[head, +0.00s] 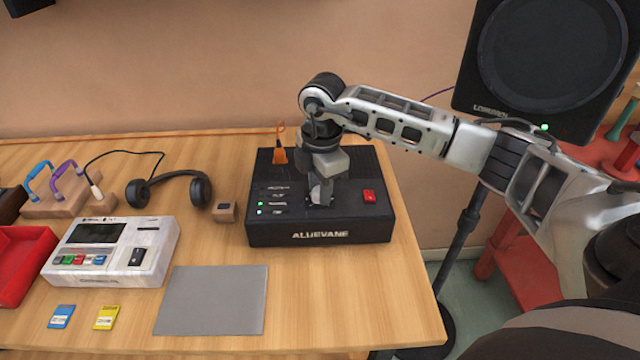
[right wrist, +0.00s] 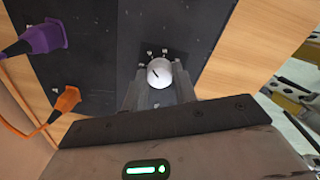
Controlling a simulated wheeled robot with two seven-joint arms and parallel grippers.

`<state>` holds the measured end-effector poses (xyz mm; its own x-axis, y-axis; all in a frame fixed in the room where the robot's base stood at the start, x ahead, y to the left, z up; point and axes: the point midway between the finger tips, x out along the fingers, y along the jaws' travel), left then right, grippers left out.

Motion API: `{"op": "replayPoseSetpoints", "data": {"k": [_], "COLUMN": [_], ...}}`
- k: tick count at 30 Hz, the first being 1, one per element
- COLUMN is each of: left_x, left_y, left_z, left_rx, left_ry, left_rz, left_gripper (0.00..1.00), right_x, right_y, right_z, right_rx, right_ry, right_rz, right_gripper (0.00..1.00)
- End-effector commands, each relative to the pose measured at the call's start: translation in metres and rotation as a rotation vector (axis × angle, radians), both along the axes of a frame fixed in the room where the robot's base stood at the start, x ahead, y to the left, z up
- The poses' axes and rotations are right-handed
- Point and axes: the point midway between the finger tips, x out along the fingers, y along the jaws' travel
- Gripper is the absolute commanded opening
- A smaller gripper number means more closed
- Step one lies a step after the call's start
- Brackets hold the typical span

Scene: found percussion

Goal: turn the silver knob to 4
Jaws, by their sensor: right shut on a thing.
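The silver knob (right wrist: 159,72) sits on top of the black box (head: 262,235) labelled "ALUEVANE". In the right wrist view it is a round pale cap with a short dark pointer line. Small white marks surround it, too small to read. My right gripper (head: 320,192) points down over the box, and its fingers (right wrist: 160,88) are shut on the knob, one on each side. In the head view the fingers mostly hide the knob. My left gripper is not in view.
An orange plug (head: 279,154) stands at the box's back left; a purple plug (right wrist: 40,40) shows in the wrist view. A red switch (head: 369,196) is on the box's right. Headphones (head: 200,190), a white console (head: 150,262) and a grey mat (head: 212,300) lie left.

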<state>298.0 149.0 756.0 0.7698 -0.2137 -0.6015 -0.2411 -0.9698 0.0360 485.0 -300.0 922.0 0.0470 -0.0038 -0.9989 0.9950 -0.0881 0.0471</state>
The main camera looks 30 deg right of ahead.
Motion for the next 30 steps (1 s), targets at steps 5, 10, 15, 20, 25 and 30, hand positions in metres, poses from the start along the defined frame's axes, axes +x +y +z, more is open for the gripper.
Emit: {"op": "replayPoseSetpoints", "data": {"k": [5, 10, 15, 20, 25, 30], "left_x": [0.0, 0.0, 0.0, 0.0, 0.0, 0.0], "left_y": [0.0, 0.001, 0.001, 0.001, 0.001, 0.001], "left_z": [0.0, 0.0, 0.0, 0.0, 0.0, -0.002], "left_rx": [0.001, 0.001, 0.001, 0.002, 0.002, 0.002], "left_ry": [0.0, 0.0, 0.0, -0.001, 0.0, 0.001], "left_rz": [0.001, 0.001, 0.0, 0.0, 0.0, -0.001], "left_gripper": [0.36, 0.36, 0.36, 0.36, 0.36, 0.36], "right_x": [0.002, 0.002, 0.002, 0.001, 0.001, 0.001], "right_y": [-0.002, -0.002, -0.002, -0.001, -0.001, 0.0], "right_z": [0.002, 0.002, 0.002, 0.001, 0.001, 0.016], "right_rx": [-0.003, -0.003, -0.003, -0.002, -0.001, 0.0], "right_ry": [-0.007, -0.007, -0.007, -0.005, -0.003, -0.006], "right_rz": [-0.016, -0.016, -0.015, -0.014, -0.013, -0.012], "right_gripper": [0.05, 0.05, 0.39, 0.5, 0.5, 0.5]}}
